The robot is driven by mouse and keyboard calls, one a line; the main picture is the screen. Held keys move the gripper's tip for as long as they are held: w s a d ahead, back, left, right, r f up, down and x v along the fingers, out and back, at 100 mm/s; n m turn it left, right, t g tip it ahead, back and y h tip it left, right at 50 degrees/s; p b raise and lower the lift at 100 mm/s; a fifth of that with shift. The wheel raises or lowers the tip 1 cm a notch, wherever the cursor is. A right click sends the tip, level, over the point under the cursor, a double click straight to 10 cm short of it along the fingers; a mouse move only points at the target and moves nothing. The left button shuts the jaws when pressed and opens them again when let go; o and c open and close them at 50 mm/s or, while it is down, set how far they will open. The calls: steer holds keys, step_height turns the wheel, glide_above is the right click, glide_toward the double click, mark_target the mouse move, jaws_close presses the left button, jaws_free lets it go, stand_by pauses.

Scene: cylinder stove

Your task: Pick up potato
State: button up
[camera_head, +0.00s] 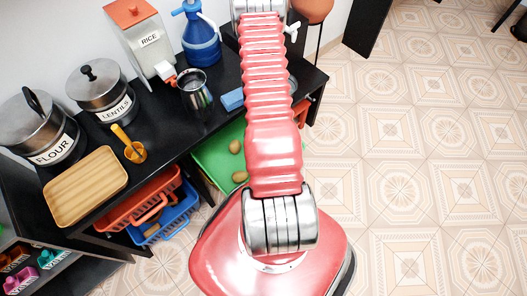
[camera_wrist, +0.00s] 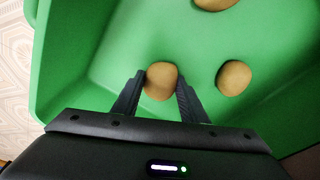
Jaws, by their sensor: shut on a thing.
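In the wrist view my gripper (camera_wrist: 160,92) is shut on a tan potato (camera_wrist: 161,78), with one dark finger on each side of it. The potato is over or in a green bin (camera_wrist: 55,55); I cannot tell whether it touches the floor of the bin. Another potato (camera_wrist: 234,77) lies in the bin to the right, and part of one more (camera_wrist: 215,4) shows at the top edge. In the head view two potatoes (camera_head: 236,146) (camera_head: 240,177) show in the green bin (camera_head: 212,155). My arm hides my gripper and the rest of the bin there.
The black counter (camera_head: 190,128) above the bin holds a flour pot (camera_head: 40,130), a lentils pot (camera_head: 100,88), a rice container (camera_head: 140,40), a wooden tray (camera_head: 85,187), a metal jug (camera_head: 195,92) and a blue sponge (camera_head: 232,99). Orange and blue baskets (camera_head: 165,220) stand below. Tiled floor (camera_head: 430,150) is clear to the right.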

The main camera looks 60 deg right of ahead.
step_height(320, 180, up, 5)
steer(key=shift+r, duration=0.1)
steer(key=w+a, duration=0.2)
steer(key=a, duration=1.6)
steer(key=shift+w, duration=0.3)
steer(key=shift+d, duration=0.25)
stand_by(0.9)
steer(key=s+d, duration=0.1)
steer(key=d, duration=1.1)
steer(key=shift+s, duration=0.4)
steer(key=shift+a, duration=0.1)
